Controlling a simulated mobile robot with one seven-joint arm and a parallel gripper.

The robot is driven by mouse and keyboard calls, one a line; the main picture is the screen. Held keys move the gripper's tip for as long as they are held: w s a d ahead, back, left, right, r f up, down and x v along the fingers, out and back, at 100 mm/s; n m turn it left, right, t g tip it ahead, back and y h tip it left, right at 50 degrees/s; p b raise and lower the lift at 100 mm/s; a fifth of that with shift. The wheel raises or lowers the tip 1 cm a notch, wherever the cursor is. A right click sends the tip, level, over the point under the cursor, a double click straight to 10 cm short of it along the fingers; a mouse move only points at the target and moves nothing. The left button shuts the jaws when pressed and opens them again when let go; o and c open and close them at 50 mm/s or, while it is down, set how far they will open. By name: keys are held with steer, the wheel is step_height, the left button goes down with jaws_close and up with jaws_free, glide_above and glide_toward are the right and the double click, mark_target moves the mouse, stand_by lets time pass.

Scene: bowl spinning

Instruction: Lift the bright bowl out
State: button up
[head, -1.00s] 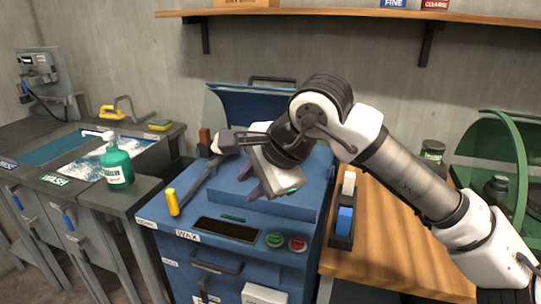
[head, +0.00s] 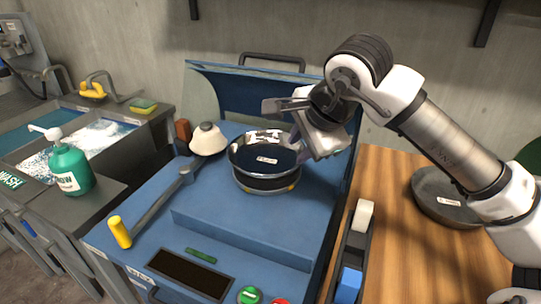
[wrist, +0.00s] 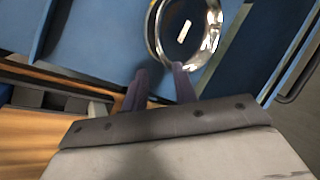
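The bright bowl (head: 245,138) is shiny metal with a dark inside and a small white label. It sits upright on the blue machine (head: 240,225), in front of the raised lid. It also shows at the top of the wrist view (wrist: 214,30). My gripper (head: 300,147) is at the bowl's right side, tilted down towards its rim. In the wrist view my purple fingers (wrist: 160,72) stand apart. One fingertip overlaps the near rim and the other is outside the bowl. I cannot tell whether either finger touches it.
A lever with a white cone (head: 208,139) and yellow handle (head: 120,232) stands close left of the bowl. The raised blue lid (head: 225,85) is behind. A dark bowl (head: 425,185) is on the wooden bench (head: 395,250). A green bottle (head: 70,170) is far left.

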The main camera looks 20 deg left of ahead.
steer(key=shift+p+x, duration=1.1)
steer(key=shift+x, duration=5.05)
steer(key=shift+s+d, duration=0.1)
steer(key=shift+c, duration=0.3)
jaws_close()
